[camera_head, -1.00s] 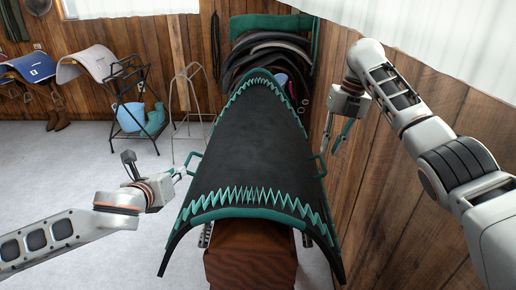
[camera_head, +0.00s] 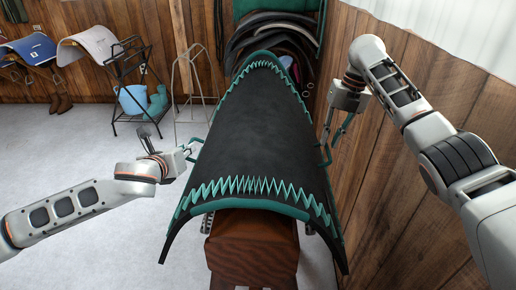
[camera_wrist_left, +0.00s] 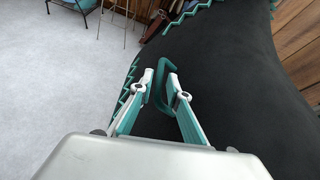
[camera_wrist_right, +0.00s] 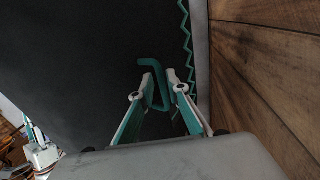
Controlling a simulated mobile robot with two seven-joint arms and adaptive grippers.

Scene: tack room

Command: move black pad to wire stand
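The black pad (camera_head: 252,135) with teal zigzag trim lies draped over a brown wooden block (camera_head: 252,245) in the head view. My left gripper (camera_head: 190,153) is at the pad's left side, its fingers open on either side of a teal handle (camera_wrist_left: 169,65). My right gripper (camera_head: 334,138) is at the right side, fingers apart around the other teal handle (camera_wrist_right: 150,62). I cannot tell whether the fingers touch the handles. A thin grey wire stand (camera_head: 174,90) stands empty on the floor behind and left of the pad.
A black metal rack (camera_head: 118,75) holding a light blue container (camera_head: 131,98) stands left of the wire stand. Saddle pads (camera_head: 88,46) hang on the back wall. A wooden wall (camera_head: 400,190) is close on the right. The floor at left is clear.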

